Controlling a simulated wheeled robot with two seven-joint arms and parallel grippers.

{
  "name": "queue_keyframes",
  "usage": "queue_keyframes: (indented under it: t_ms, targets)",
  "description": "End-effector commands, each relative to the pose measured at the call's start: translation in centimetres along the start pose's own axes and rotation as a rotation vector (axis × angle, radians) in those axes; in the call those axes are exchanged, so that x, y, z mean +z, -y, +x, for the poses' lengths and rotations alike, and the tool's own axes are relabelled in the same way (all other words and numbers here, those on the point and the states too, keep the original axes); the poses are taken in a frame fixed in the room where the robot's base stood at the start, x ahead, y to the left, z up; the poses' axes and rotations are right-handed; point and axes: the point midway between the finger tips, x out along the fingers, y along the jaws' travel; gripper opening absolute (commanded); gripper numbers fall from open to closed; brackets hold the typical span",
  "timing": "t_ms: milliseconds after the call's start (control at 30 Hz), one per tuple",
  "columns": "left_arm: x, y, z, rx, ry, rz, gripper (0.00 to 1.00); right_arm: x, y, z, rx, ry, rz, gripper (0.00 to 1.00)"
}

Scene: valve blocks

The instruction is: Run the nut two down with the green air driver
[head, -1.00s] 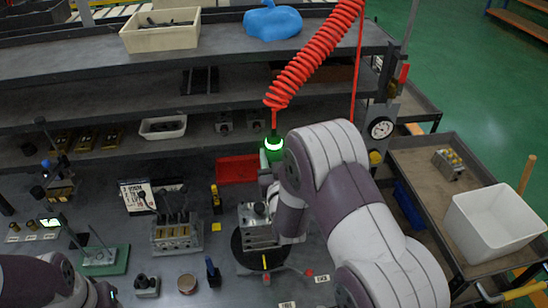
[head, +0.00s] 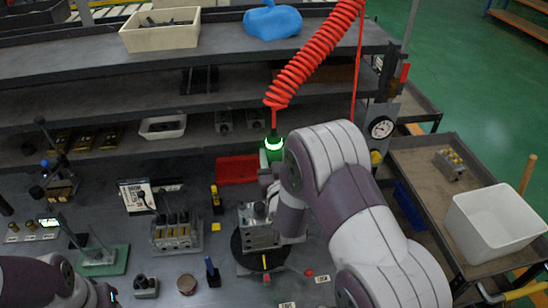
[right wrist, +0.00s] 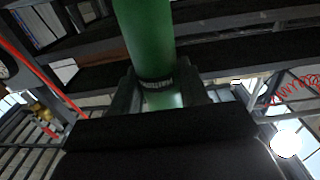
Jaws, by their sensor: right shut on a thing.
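The green air driver (head: 272,150) hangs from a red coiled hose above the bench and shows a bright lit ring near its top. In the right wrist view the green driver body (right wrist: 147,40) stands between the fingers. My right gripper (right wrist: 160,90) is shut on it; in the head view my right arm hides most of this gripper. Below is a metal valve block (head: 262,238) on a dark round turntable (head: 240,262). The nuts on the block and the driver's lower end are hidden or too small to tell. My left arm is at the lower left, its gripper out of view.
A red tray (head: 237,169) lies behind the block. Another block with several posts (head: 176,234) stands left of it. A white bin (head: 493,222) is on the right cart. Shelves run along the back, with the red coiled hose (head: 315,55) in front.

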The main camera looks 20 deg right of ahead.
Motion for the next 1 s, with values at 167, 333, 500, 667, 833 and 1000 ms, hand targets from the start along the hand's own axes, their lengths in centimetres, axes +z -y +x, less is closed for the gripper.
queue_keyframes:
  t_ms: [167, 333, 500, 667, 833, 1000]
  targets:
    - [0.03, 0.0, 0.24, 0.0, 0.0, 0.0, 0.43, -0.04, 0.01, 0.06, 0.0, -0.006, 0.001, 0.0]
    - [0.05, 0.0, 0.42, 0.0, 0.0, 0.0, 0.43, 0.07, 0.01, 0.06, 0.0, -0.006, 0.001, 0.0]
    - [0.07, 0.0, 0.58, 0.0, 0.0, 0.0, 0.43, 0.15, 0.01, 0.06, 0.0, -0.006, 0.001, 0.0]
    - [0.07, 0.0, 0.57, 0.0, 0.0, 0.0, 0.43, 0.14, 0.01, 0.06, 0.0, -0.005, 0.001, 0.0]
    - [0.07, 0.0, 0.58, 0.0, 0.0, 0.0, 0.43, 0.16, 0.01, 0.05, 0.0, -0.005, 0.001, 0.0]
    - [0.08, 0.0, 0.68, 0.0, 0.0, 0.0, 0.43, 0.25, 0.01, 0.05, 0.0, -0.005, 0.001, 0.0]
